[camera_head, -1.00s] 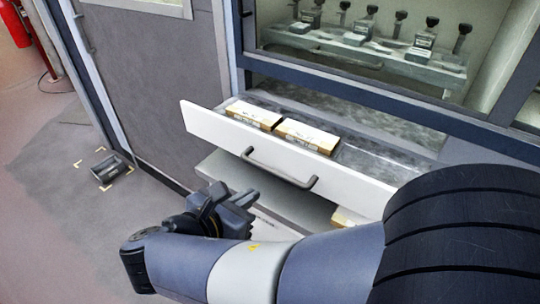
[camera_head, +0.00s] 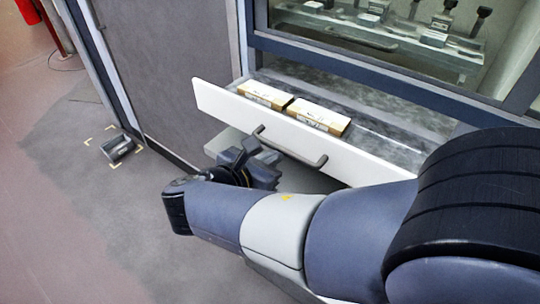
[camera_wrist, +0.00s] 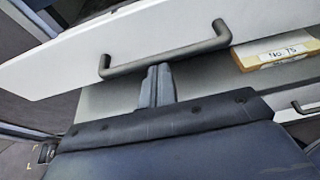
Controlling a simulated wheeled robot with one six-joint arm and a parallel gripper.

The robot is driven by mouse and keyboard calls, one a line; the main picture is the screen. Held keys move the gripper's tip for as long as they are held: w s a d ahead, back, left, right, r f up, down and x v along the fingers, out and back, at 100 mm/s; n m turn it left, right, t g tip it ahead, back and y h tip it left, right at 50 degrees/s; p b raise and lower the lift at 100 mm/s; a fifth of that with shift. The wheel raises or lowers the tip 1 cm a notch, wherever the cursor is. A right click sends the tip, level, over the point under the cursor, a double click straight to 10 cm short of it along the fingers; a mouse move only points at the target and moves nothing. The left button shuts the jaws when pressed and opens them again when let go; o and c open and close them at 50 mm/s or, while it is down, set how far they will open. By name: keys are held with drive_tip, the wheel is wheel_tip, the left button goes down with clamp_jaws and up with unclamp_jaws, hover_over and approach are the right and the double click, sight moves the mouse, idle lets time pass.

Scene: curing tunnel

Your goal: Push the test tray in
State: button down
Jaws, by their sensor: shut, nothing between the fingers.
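An upper tray with a white front (camera_head: 220,102) and a dark bar handle (camera_head: 290,146) stands pulled out of the cabinet, holding two labelled boxes (camera_head: 318,117). Its handle (camera_wrist: 165,55) also crosses the wrist view. A grey lower tray (camera_head: 225,142) sticks out beneath it, mostly hidden by my arm. In the wrist view a box marked like "No 75" (camera_wrist: 275,50) shows below the upper front, with a second handle (camera_wrist: 305,105). I cannot tell which tray is the test tray. My gripper (camera_wrist: 158,75) is shut and empty, just below the upper handle; contact is unclear.
A glazed chamber (camera_head: 400,30) with several clamp-like pieces on a rack is above the trays. A grey panel (camera_head: 165,65) stands left. A small dark object (camera_head: 117,147) lies within corner marks on the floor. The floor at left is otherwise clear.

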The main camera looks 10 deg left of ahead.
drive_tip(key=p, duration=0.2)
approach(325, 104)
drive_tip(key=w+d, duration=0.2)
drive_tip(key=w, duration=0.1)
drive_tip(key=w+d+f, duration=0.1)
drive_tip(key=w, duration=0.1)
drive_tip(key=shift+d, duration=0.3)
drive_tip(key=shift+r, duration=0.15)
